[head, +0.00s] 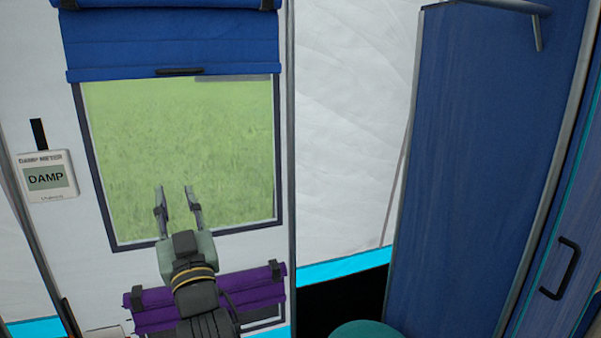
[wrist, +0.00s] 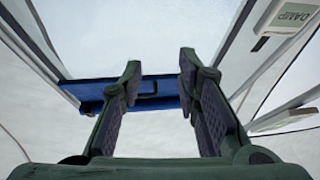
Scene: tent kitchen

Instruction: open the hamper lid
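I cannot make out a hamper or its lid for sure in either view. A round teal top (head: 368,330) is cut off by the bottom edge of the head view, right of centre; whether it belongs to the hamper I cannot tell. My gripper (head: 176,192) is raised in front of the window, fingers pointing up, open and empty. In the wrist view, my gripper (wrist: 160,75) shows its two fingers well apart, with nothing held between them. The teal top is not in the wrist view.
A blue roll-up blind (head: 170,45) with a dark handle hangs above the window (head: 180,140); it also shows beyond my fingers in the wrist view (wrist: 95,90). A damp meter (head: 47,177) is at left. A purple roll (head: 255,287) lies below the window. A tall blue panel (head: 475,160) stands at right.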

